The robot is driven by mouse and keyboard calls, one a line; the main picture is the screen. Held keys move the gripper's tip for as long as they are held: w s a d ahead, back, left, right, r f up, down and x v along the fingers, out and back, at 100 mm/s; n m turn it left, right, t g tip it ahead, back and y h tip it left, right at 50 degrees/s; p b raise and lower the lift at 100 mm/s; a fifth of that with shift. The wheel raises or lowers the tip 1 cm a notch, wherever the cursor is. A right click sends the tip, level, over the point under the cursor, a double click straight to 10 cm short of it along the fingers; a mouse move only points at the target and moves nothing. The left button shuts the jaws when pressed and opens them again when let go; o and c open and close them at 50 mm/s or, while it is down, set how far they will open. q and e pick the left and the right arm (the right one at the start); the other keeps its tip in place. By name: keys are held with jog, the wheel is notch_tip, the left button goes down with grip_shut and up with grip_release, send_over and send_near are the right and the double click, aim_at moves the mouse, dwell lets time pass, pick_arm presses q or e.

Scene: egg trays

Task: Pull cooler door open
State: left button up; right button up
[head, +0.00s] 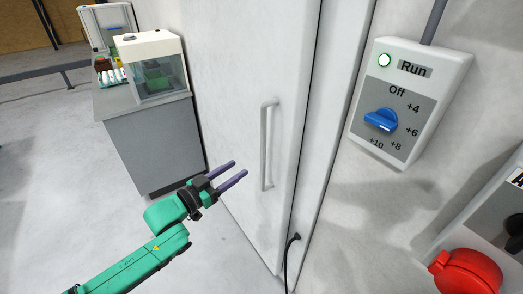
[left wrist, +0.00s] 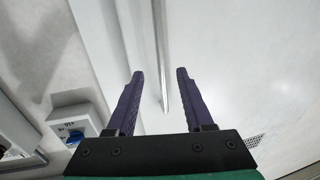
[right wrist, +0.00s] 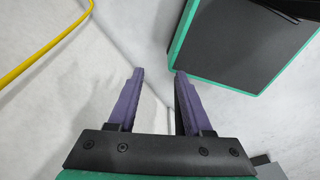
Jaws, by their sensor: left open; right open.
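The white cooler door (head: 230,90) stands upright in the middle of the head view and looks shut. Its long vertical handle (head: 267,147) is on the door's right side. My left gripper (head: 240,169) is open and empty, a little left of the handle's lower part, fingers pointing toward it. In the left wrist view the handle (left wrist: 160,50) runs down between the two open fingers (left wrist: 160,75), beyond their tips. My right gripper (right wrist: 158,72) is open and empty in its wrist view, facing bare floor and wall. It is not in the head view.
A white control box (head: 408,100) with a blue knob (head: 380,122) is on the wall right of the door. A grey counter (head: 155,150) stands at left. A yellow cable (right wrist: 45,50) shows in the right wrist view.

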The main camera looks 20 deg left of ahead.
pick_arm(q)
jog(key=p+x, duration=0.1)
jog(key=x, duration=1.1)
jog(key=shift+w+f+p, duration=0.25)
jog(key=shift+f+p, duration=0.05)
jog(key=shift+p, duration=0.05)
jog(key=shift+s, duration=0.1)
grip_shut()
pick_arm(e)
jog(key=shift+w+d+r, duration=0.2)
jog(key=shift+w+r, duration=0.15)
jog(key=shift+r, duration=0.15)
jog(key=shift+w+d+r, duration=0.2)
jog(key=shift+w+r, duration=0.1)
jog(key=shift+r, duration=0.15)
